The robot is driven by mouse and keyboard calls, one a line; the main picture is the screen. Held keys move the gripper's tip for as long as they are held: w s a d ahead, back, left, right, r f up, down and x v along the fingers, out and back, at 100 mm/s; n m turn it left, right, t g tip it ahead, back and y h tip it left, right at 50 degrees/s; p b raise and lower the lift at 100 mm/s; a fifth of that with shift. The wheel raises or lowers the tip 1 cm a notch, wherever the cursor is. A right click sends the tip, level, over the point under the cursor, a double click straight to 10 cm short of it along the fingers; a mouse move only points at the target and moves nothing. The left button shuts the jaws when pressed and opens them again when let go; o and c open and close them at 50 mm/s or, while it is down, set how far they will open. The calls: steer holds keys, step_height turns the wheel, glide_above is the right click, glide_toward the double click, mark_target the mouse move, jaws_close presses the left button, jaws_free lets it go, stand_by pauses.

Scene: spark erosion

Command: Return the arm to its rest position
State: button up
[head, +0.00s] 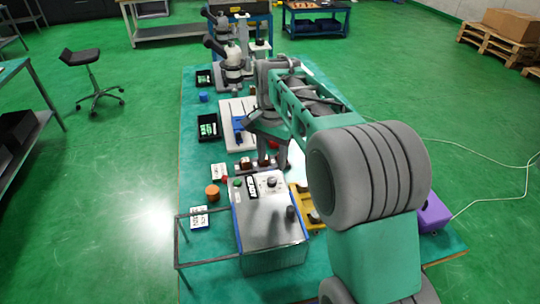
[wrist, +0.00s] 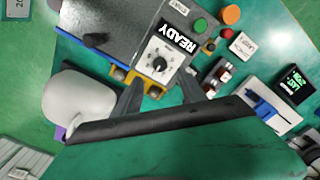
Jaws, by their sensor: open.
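My gripper (head: 272,160) hangs over the middle of the green bench in the head view, just beyond a grey machine. My arm reaches out from the lower right, over the bench. In the wrist view my gripper (wrist: 160,92) has two dark fingers spread apart with nothing between them. The grey machine (head: 265,215) has a sign reading READY, a dial and a green button. It also shows in the wrist view (wrist: 150,55), beyond the fingertips. The gripper's exact height above the bench is hard to tell.
Beyond the gripper stand a white plate with a blue part (head: 238,124), a black display box (head: 208,127) and a microscope (head: 231,62). An orange round piece (head: 212,192) lies left of the machine. A purple block (head: 433,213) is at the right. The floor left of the bench is mostly clear.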

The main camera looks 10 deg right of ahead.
steer(key=shift+s+r, duration=0.15)
steer(key=shift+s, duration=0.1)
steer(key=s+n+t, duration=0.1)
steer(key=s+n, duration=0.2)
steer(key=s, duration=0.3)
steer(key=s+f+n+t, duration=0.1)
steer(key=s+n, duration=0.2)
steer(key=s, duration=0.4)
steer(key=s+f+n+t, duration=0.1)
steer(key=s+n, duration=0.2)
steer(key=s, duration=0.3)
steer(key=shift+s+d+t, duration=0.15)
steer(key=shift+t, duration=0.15)
steer(key=shift+c, duration=0.4)
